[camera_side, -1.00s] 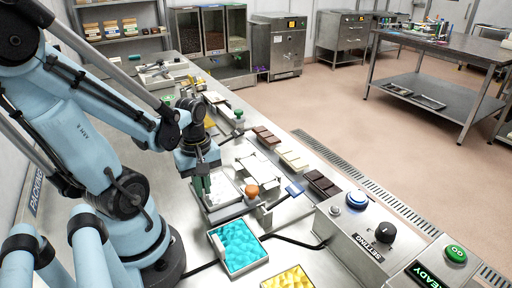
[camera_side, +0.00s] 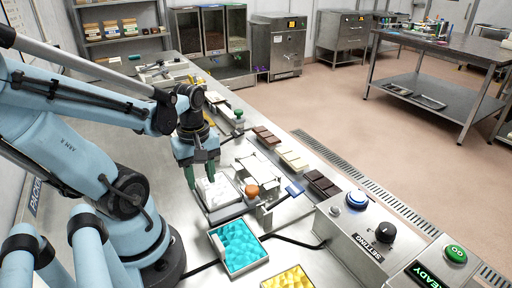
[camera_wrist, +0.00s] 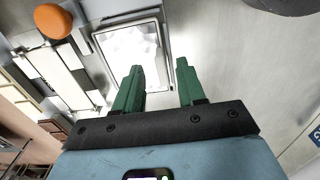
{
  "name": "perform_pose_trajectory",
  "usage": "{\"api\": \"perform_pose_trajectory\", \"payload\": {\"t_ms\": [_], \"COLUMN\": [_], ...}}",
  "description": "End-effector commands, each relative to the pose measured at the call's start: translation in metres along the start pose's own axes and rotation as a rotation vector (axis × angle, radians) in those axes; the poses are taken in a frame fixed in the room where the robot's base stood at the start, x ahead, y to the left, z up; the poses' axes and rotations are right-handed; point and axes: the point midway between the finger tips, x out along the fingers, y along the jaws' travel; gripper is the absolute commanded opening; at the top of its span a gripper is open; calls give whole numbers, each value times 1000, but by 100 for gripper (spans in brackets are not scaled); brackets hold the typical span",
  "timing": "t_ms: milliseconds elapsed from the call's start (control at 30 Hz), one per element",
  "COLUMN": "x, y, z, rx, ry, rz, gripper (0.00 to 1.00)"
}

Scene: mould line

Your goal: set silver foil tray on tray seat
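The silver foil tray (camera_side: 207,208), a shallow metal-rimmed tray with pale silver-white contents, lies flat beside the orange knob in the side view. It also shows in the wrist view (camera_wrist: 102,40), left of and behind my fingers. My gripper (camera_side: 201,177) is over the tray's left wall, fingers pointing down. In the wrist view my gripper (camera_wrist: 161,82) has its two green fingers apart, one over the tray's inside and one outside its wall, with nothing held. The tray seat cannot be told apart beneath the tray.
The orange knob (camera_side: 252,191) and a white-topped fixture (camera_side: 258,168) stand close right of the tray. A teal-filled tray (camera_side: 240,268) and a yellow-filled tray (camera_side: 288,280) lie nearer. Chocolate bars (camera_side: 322,184) line the table's right edge. A control box (camera_side: 362,236) stands front right.

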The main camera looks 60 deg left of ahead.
Motion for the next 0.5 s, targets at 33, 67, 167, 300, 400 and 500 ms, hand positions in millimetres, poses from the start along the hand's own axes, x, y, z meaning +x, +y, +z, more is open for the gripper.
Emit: {"api": "perform_pose_trajectory", "payload": {"t_ms": [33, 67, 167, 300, 400, 500], "x": [-5, -8, -18, -33, -45, -58], "y": [0, 0, -1, 0, -1, 0], "z": [0, 0, 0, 0, 0, 0], "rx": [0, 0, 0, 0, 0, 0], "ry": [0, 0, 0, 0, 0, 0], "rz": [0, 0, 0, 0, 0, 0], "gripper": [40, 40, 40, 40, 40, 40]}}
